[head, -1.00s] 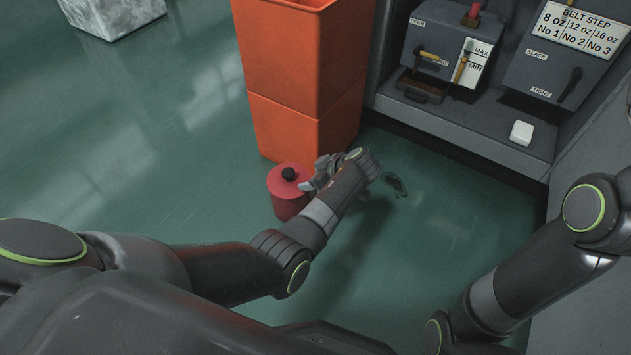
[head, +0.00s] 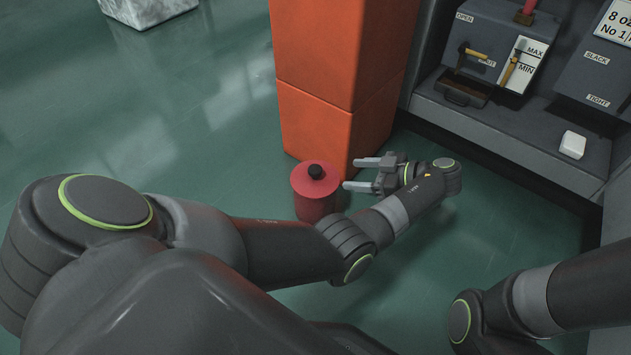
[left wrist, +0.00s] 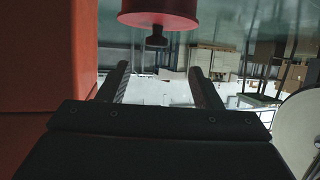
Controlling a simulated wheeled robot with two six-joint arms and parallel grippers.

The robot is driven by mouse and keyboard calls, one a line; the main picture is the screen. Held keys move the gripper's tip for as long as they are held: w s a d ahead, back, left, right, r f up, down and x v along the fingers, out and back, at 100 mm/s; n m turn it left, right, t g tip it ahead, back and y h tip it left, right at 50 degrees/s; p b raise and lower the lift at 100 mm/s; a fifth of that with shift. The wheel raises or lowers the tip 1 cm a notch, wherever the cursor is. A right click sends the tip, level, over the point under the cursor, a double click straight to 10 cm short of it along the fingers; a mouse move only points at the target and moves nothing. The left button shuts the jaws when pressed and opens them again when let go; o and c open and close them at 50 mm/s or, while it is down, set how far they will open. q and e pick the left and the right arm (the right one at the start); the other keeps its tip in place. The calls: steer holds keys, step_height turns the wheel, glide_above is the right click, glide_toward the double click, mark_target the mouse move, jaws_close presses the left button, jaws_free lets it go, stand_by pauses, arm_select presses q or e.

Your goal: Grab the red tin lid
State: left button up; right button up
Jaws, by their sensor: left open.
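The red tin (head: 318,208) stands on the green floor in the head view, close to the front of the orange column. Its red lid (head: 304,178) is on top, with a dark round knob (head: 316,171) in the middle. My left gripper (head: 356,174) is open and empty just right of the lid, its two fingers pointing left toward it. In the left wrist view the lid (left wrist: 160,20) and its knob (left wrist: 156,40) appear upside down at the top, beyond and between the open fingers (left wrist: 160,80). My right gripper is out of frame; only part of its arm shows.
The tall orange column (head: 335,85) stands right behind the tin and also fills the left of the left wrist view (left wrist: 45,70). A grey machine (head: 500,60) with levers and a ledge holding a white block (head: 572,145) is at right.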

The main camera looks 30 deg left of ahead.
mark_target(318, 170)
arm_select(q)
steer(key=b+x, duration=0.3)
steer(key=x, duration=0.4)
steer(key=shift+a+f+b, duration=0.15)
steer(key=shift+a+b, duration=0.2)
steer(key=shift+b, duration=0.05)
steer(key=b+x, duration=0.3)
steer(key=x, duration=0.1)
steer(key=shift+w, duration=0.3)
steer(key=shift+s+a+b, duration=0.1)
steer(key=shift+a+b, duration=0.4)
steer(key=shift+a, duration=0.15)
steer(key=c, duration=1.1)
